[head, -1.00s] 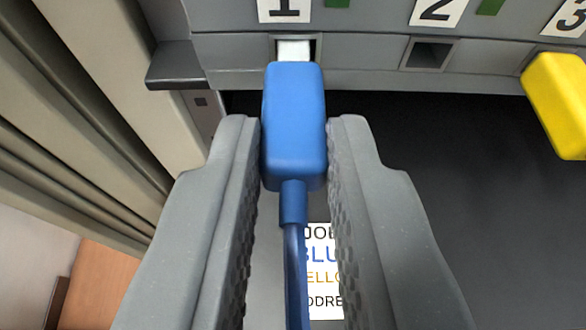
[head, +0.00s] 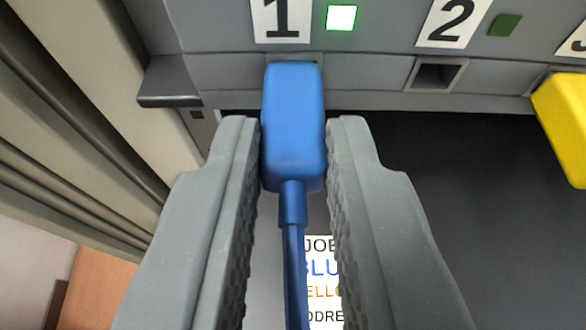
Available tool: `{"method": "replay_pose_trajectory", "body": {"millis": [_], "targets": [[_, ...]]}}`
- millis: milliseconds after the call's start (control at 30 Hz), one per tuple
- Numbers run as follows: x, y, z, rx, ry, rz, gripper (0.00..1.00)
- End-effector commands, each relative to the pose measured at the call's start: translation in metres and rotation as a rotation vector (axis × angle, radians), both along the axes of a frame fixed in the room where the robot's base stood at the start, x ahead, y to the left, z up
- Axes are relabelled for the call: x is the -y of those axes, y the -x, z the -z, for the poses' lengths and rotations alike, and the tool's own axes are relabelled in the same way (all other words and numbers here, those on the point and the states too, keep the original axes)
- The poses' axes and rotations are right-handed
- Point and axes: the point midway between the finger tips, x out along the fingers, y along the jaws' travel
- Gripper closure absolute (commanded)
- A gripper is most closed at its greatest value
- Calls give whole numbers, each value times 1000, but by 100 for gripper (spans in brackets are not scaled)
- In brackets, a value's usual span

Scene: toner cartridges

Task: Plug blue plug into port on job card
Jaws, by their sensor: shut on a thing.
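The blue plug (head: 293,125) is in the middle of the head view, its cable running down toward me. My gripper (head: 293,130) is shut on the plug's two sides. The plug's far end meets the port under label 1 (head: 281,18), and its white tip is out of sight. The indicator by label 1 (head: 341,18) glows bright green. The job card (head: 322,285) lies below, partly hidden by my gripper and the cable; "JOB", "BLU" and "ELLO" show, but any port number on it is hidden.
An empty port (head: 436,74) sits under label 2 (head: 451,22), with its indicator (head: 505,25) dark green. A yellow plug (head: 562,125) is at the right edge, against the panel. A grey ledge (head: 168,82) juts out left of port 1. The dark surface below the panel is clear.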

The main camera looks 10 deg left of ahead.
Motion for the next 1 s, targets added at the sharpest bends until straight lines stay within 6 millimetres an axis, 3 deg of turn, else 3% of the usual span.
{"method": "replay_pose_trajectory", "body": {"millis": [33,67,133,567,1000], "targets": [[0,-1,0,-1,0,0,100],[0,-1,0,0,0,0,75],[0,0,0,0,0,0,57],[1,5,-3,1,0,0,57],[13,53,-20,-1,1,0,57]]}}
